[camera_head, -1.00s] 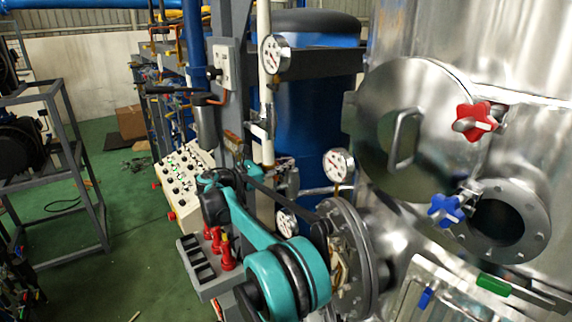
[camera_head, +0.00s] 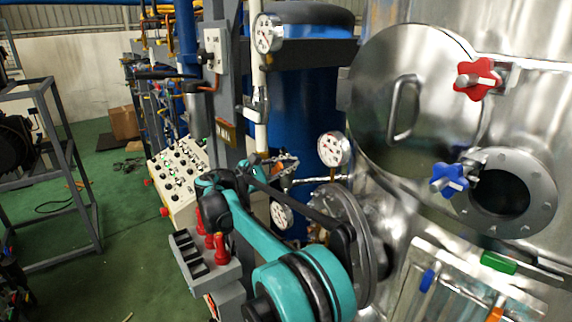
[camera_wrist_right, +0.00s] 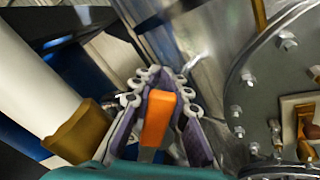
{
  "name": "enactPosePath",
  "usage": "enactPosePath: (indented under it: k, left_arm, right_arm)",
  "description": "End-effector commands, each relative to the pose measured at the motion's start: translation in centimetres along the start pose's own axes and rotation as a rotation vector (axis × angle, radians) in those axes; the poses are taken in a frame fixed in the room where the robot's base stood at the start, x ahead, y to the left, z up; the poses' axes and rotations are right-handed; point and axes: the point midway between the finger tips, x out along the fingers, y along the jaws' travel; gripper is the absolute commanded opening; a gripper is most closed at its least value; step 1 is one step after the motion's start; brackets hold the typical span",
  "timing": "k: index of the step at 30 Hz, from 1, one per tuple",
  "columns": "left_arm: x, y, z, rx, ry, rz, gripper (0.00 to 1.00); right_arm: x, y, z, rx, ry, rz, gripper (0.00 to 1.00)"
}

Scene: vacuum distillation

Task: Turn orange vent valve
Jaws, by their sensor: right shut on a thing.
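The orange vent valve handle (camera_wrist_right: 157,118) stands between the purple-grey fingers of my right gripper (camera_wrist_right: 162,100) in the right wrist view. The fingers lie along both its sides and are shut on it. My left gripper is not in view.
A bolted flange (camera_head: 350,238) is close to the right of my right arm. Pressure gauges (camera_head: 332,149), a red valve (camera_head: 477,80) and a blue valve (camera_head: 450,179) are near the steel vessel (camera_head: 535,120).

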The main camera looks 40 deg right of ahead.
Motion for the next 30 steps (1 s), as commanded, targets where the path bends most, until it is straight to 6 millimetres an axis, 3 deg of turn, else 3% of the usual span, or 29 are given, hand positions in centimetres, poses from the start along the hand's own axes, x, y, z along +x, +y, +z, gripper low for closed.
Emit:
enactPosePath:
  k: [15,30]
  left_arm:
    - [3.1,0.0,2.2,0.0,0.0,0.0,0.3]
    - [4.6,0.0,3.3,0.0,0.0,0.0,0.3]
  right_arm:
    - [0.0,-4.3,-1.2,0.483,0.0,-0.001,0.0]
    - [0.0,-6.3,-2.7,0.786,0.0,-0.003,0.0]
